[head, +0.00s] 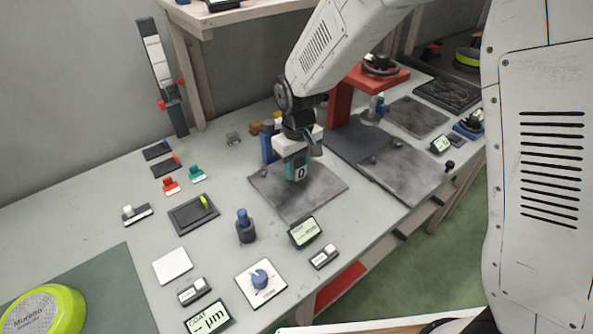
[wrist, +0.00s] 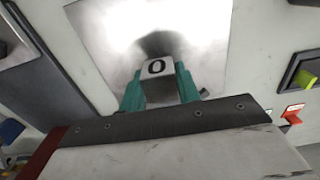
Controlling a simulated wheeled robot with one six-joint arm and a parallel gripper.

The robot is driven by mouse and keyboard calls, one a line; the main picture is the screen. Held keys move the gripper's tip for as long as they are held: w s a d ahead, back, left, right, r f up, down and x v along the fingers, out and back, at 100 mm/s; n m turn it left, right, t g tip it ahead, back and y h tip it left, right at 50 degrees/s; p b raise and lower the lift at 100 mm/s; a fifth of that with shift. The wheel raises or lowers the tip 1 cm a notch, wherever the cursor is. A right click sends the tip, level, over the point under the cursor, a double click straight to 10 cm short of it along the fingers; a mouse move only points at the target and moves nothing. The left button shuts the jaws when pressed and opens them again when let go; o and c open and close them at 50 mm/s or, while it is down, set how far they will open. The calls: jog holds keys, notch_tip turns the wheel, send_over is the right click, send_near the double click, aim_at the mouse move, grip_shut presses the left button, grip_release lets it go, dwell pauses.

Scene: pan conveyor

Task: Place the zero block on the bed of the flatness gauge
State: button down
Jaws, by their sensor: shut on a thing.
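The zero block (head: 301,172) is a small pale block marked "0". My gripper (head: 298,165) has green fingers and is shut on it. In the wrist view the block (wrist: 157,68) sits between the two green fingertips (wrist: 159,88), its "0" face showing. The block is over the square grey metal plate (head: 325,188), which looks like the gauge bed; the plate also shows in the wrist view (wrist: 100,40), with a dark shadow beyond the block. I cannot tell whether the block touches the plate. A small display (head: 305,232) stands at the plate's front edge.
A blue-topped dark post (head: 245,226) stands left of the plate's front. A dark tray (head: 194,214) and small red and green clips (head: 171,186) lie further left. A red stand (head: 341,100) and another grey plate (head: 405,172) are to the right.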

aim_at(298, 164)
jog(key=shift+f, duration=0.9)
jog(key=c, duration=1)
grip_release()
jog(key=shift+f, duration=0.15)
notch_tip(298, 164, up, 12)
jog(key=shift+r, duration=0.2)
jog(key=shift+s, duration=0.1)
